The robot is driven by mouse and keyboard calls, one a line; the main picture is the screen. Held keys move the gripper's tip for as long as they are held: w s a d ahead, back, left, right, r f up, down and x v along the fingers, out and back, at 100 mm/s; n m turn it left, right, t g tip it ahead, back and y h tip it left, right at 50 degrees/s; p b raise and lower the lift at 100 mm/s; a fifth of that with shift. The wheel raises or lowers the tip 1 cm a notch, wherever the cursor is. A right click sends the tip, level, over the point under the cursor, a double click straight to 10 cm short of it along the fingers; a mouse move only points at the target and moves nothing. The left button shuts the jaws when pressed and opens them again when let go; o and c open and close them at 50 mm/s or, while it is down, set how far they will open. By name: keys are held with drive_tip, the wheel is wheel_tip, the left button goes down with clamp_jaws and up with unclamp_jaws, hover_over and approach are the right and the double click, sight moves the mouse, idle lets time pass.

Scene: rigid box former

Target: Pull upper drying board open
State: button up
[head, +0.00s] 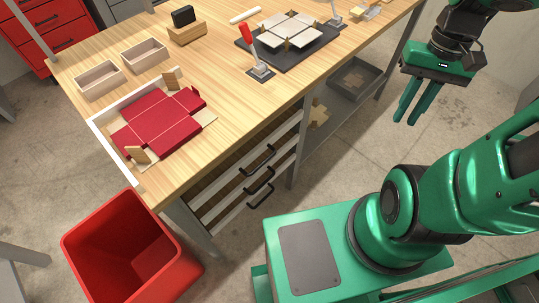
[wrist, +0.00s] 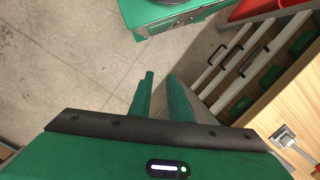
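The drying boards are pale, shelf-like boards under the workbench, each with a black bar handle. The upper drying board (head: 243,167) is just below the bench top, with its handle (head: 258,158) facing the open floor. A lower board's handle (head: 261,180) is beneath it. In the wrist view the handles show at the upper right, with the upper board's handle (wrist: 254,62) nearer the bench top. My gripper (head: 404,116) is green, empty and away from the boards, over the floor at the right. Its fingers (wrist: 161,77) are apart.
The wooden bench top (head: 215,100) holds a red box blank (head: 160,120), wooden trays and a dark plate with light pieces. A red bin (head: 125,245) stands near the bench's front left leg. Open floor (wrist: 75,65) lies between my gripper and the bench.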

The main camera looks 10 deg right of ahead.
drive_tip(key=w+a+f+n+g+y, duration=0.1)
drive_tip(key=w+a+f+g+y, duration=0.15)
drive_tip(key=w+f, duration=0.35)
drive_tip(key=y, duration=1.2)
approach(269, 158)
drive_tip(key=shift+n+h, duration=0.3)
drive_tip(key=shift+h, duration=0.05)
drive_tip(key=x, duration=1)
drive_tip(key=shift+w, duration=0.3)
clamp_jaws()
